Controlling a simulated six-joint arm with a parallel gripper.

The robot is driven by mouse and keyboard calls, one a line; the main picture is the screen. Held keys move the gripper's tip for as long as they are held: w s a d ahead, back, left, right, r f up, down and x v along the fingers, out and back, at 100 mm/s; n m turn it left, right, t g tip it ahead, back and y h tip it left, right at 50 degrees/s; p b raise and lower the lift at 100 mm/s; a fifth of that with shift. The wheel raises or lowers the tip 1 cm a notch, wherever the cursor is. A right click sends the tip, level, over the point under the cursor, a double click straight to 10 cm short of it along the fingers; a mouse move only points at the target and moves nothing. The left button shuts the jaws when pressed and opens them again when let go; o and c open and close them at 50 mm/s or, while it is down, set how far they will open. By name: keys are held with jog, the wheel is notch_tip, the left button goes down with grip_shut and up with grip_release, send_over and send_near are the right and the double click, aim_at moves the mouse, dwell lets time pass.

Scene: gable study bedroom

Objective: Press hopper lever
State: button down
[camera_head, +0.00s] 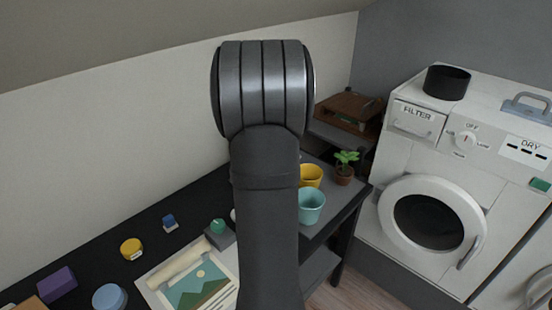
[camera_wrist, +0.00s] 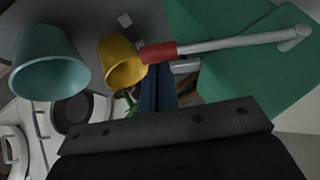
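In the wrist view, a pale grey lever (camera_wrist: 225,43) with a red end (camera_wrist: 159,53) runs across a green body (camera_wrist: 268,76), which I take to be the hopper. The lever's far end meets a round pale pivot at the right. A dark bar of my gripper (camera_wrist: 165,128) crosses the bottom of the wrist view, apart in the picture from the lever. In the head view my own arm stands in the middle and hides the gripper; I cannot make out the lever there.
A teal cup (camera_head: 312,207), a yellow cup (camera_head: 311,175) and a potted plant (camera_head: 344,174) stand on the dark desk's right end. A print (camera_head: 200,285), a yellow puck (camera_head: 131,248) and small blocks lie at left. A white washer-dryer (camera_head: 388,160) stands at right.

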jog(key=shift+s+f, duration=0.15)
jog(key=shift+f, duration=0.15)
jog(key=w+d+r+v, duration=0.1)
jog(key=d+v, duration=0.1)
jog(key=v, duration=1.1)
jog(key=shift+d+r, duration=0.3)
jog(key=shift+d, duration=0.1)
jog(key=shift+x, duration=2.35)
